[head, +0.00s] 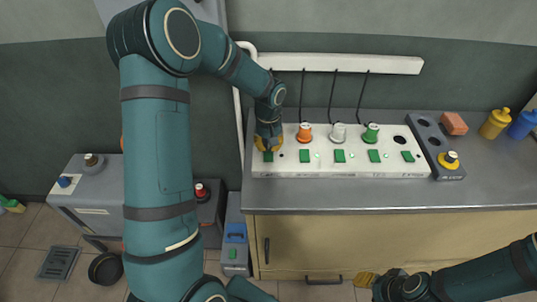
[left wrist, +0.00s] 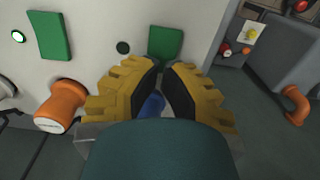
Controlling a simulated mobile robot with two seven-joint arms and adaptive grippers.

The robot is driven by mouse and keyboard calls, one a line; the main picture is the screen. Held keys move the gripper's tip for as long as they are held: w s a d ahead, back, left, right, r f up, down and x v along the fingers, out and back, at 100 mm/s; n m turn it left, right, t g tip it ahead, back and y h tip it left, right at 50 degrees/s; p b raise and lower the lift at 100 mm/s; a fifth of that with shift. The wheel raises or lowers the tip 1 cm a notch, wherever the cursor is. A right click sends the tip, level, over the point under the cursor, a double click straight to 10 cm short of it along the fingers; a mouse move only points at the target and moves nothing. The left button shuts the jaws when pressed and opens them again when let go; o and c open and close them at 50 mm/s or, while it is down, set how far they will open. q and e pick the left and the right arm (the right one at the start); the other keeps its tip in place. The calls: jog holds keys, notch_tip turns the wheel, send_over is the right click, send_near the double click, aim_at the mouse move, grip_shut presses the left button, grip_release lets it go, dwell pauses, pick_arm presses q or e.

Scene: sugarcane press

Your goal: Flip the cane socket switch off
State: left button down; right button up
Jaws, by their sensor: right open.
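The white socket panel (head: 345,170) lies on the counter with a row of green switches. My left gripper (head: 269,144) is over the panel's left end, at the leftmost green switch (head: 268,156). In the left wrist view that switch (left wrist: 165,43) is just beyond the fingertips (left wrist: 161,72); contact cannot be told. The round light (left wrist: 123,47) beside it is dark. A blue thing (left wrist: 152,105) shows between the fingers, whose tips look near each other; whether they are shut is unclear. The cane socket's label is unreadable. My right gripper (head: 367,279) is open, low in front of the cabinet.
Orange (head: 305,133), white (head: 338,133) and green (head: 371,133) plugs stand in the panel, with an empty hole (head: 400,139) at right. A grey holder (head: 436,148), orange block (head: 453,123), and yellow (head: 494,123) and blue (head: 522,125) bottles are further right. Grey machines (head: 95,215) stand left.

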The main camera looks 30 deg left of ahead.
aim_at(268, 151)
pick_arm(q)
jog(key=shift+f+b, duration=0.5)
jog(key=shift+f, duration=0.25)
dwell(0.3)
jog(key=shift+r+p, duration=2.4)
jog(key=shift+r, duration=1.15)
